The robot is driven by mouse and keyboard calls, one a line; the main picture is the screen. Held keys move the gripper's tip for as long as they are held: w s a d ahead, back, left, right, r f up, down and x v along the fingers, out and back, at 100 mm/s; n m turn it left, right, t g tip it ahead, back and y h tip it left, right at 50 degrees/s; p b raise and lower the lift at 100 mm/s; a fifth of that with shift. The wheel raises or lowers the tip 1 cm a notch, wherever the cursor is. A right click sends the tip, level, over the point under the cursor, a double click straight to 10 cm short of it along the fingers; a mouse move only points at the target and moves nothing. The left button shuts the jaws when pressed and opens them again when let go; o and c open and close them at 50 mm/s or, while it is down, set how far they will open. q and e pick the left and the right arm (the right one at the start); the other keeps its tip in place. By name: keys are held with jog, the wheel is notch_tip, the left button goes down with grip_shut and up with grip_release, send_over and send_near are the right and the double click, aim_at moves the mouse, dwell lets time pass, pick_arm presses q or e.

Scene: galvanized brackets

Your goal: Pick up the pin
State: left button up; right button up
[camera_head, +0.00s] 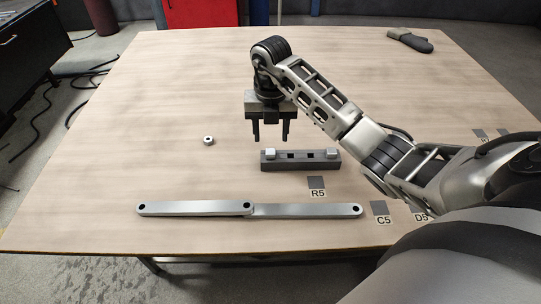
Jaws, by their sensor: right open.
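A dark grey block (301,166) lies on the table, with dark square openings in its top. Two light metal pieces stand in it, one at its left end (270,155) and one at its right end (332,153). I cannot tell whether either is the pin. A small silver ring-like part (208,140) lies alone to the left. My right gripper (270,136) points down, open and empty, above and slightly behind the left end of the block, apart from it. My left gripper is out of view.
Two flat galvanized bars, a left one (195,208) and a right one (308,211), overlap end to end near the front edge. Dark squares labelled R5 (317,183) and C5 (380,208) mark the table (130,120). A dark glove (410,40) lies far right. The left side is clear.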

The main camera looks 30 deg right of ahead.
aim_at(271, 153)
jog(key=f, duration=0.4)
jog(key=shift+s+a+f, duration=0.1)
jog(key=shift+s+a, duration=0.1)
jog(key=shift+s, duration=0.05)
jog(key=shift+f, duration=0.65)
grip_shut()
